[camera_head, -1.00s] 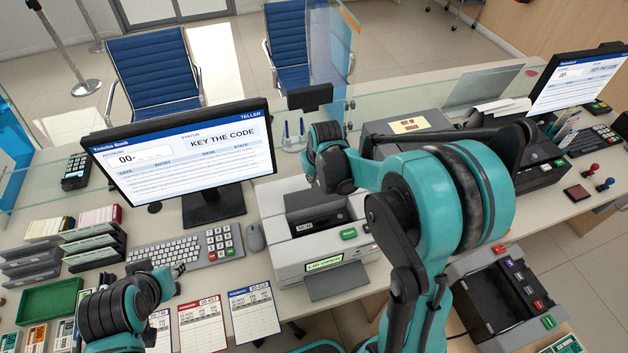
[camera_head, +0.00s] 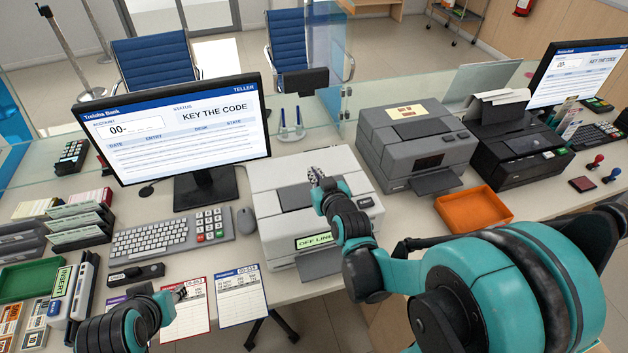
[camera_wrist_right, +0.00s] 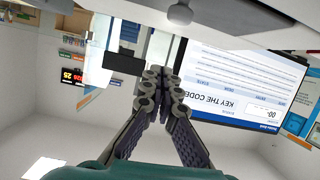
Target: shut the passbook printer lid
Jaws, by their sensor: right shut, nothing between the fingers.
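The passbook printer (camera_head: 276,233) is the light grey machine in the middle of the counter. Its lid (camera_head: 270,181) lies flat and looks shut, with a dark panel in it. The front display reads OFF LINE. My right gripper (camera_head: 316,176) is over the right part of the lid, shut and empty; I cannot tell whether it touches. In the right wrist view its fingers (camera_wrist_right: 165,76) are together with nothing between them. My left gripper (camera_head: 182,292) is low at the left near the passbooks, too small to judge.
A teller monitor (camera_head: 180,135), keyboard (camera_head: 150,237) and mouse (camera_head: 247,220) stand left of the printer. A dark grey machine (camera_head: 418,140) and an orange tray (camera_head: 473,208) are to its right. Passbooks (camera_head: 238,293) lie along the front edge. A glass screen runs behind.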

